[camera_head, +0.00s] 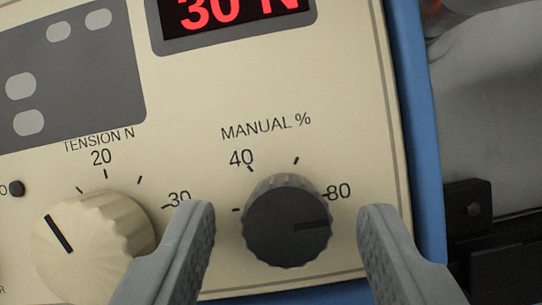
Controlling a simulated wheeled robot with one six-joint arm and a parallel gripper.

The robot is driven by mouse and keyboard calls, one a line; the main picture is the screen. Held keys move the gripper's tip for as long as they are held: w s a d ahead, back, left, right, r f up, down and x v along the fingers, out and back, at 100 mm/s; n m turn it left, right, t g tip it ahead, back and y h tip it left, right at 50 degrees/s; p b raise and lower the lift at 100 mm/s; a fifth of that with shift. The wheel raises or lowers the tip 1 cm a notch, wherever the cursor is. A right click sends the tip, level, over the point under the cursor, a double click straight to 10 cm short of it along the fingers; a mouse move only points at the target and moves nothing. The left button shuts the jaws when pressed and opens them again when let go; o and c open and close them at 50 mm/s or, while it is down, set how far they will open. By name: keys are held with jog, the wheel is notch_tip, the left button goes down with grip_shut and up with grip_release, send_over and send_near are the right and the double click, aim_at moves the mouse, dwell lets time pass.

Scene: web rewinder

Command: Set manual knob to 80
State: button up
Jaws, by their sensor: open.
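The dark grey MANUAL % knob (287,243) is at the lower right of the cream control panel. Its black pointer line points to the right of the picture, towards the 80 mark (338,191). The pointer looks slightly below the mark at this angle, and I cannot tell the exact reading. My gripper (288,211) is open, with one finger left of the knob and one right of it. A gap shows on each side, so neither finger visibly touches it. The 40 label (241,158) is above the knob.
The cream TENSION N knob (92,245) is close by at the left, partly behind my left finger. A red-digit display (235,17) reads 30 N above. The panel's blue edge (418,120) is at the right, with dark machine parts (485,225) beyond.

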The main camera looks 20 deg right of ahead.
notch_tip(320, 180, up, 10)
dwell(0.9)
dwell(0.4)
